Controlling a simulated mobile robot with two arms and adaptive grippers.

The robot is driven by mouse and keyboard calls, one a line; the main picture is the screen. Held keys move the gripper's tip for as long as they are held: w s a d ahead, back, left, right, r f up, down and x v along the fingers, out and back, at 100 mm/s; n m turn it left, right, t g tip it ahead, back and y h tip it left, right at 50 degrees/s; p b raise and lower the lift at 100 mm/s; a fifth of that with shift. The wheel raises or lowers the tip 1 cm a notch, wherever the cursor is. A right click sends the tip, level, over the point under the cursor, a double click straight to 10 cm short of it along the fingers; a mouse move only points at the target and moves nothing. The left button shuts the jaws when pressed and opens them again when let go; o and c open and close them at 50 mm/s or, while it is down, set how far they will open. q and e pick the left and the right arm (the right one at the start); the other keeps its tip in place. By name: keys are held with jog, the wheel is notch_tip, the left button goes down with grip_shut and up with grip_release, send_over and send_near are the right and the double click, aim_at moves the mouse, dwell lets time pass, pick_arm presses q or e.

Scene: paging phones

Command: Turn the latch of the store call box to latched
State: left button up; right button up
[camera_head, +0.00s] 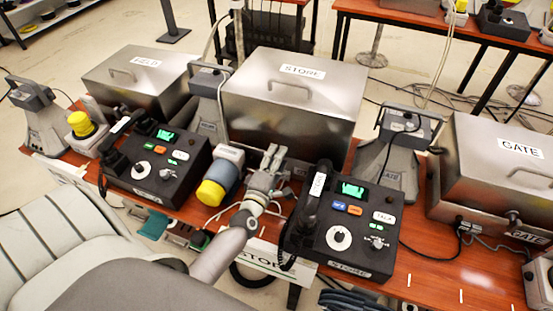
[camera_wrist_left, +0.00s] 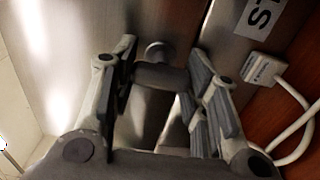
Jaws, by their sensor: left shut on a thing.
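The store call box (camera_head: 250,110) is a large brushed-metal box with a lid, a handle and a STORE label, standing at the middle back of the table. My left gripper (camera_head: 271,161) is at the front face of this box. In the left wrist view my left gripper (camera_wrist_left: 162,68) has its fingers on both sides of the latch (camera_wrist_left: 160,76), a dark grey bar with a round hub behind it, and is shut on it. In the head view the fingers mostly hide the latch, and I cannot tell its exact angle. My right gripper is not in view.
A black STORE phone console (camera_head: 345,235) stands just right of my left arm. The field box (camera_head: 140,85) and gate box (camera_head: 495,165) flank the store box. A white plug (camera_wrist_left: 265,69) and cable are nearby.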

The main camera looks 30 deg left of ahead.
pick_arm(q)
jog(key=o, duration=1)
jog(key=shift+o, duration=0.2)
jog(key=v, duration=1.2)
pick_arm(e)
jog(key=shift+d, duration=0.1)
pick_arm(q)
jog(key=shift+s+f, duration=0.1)
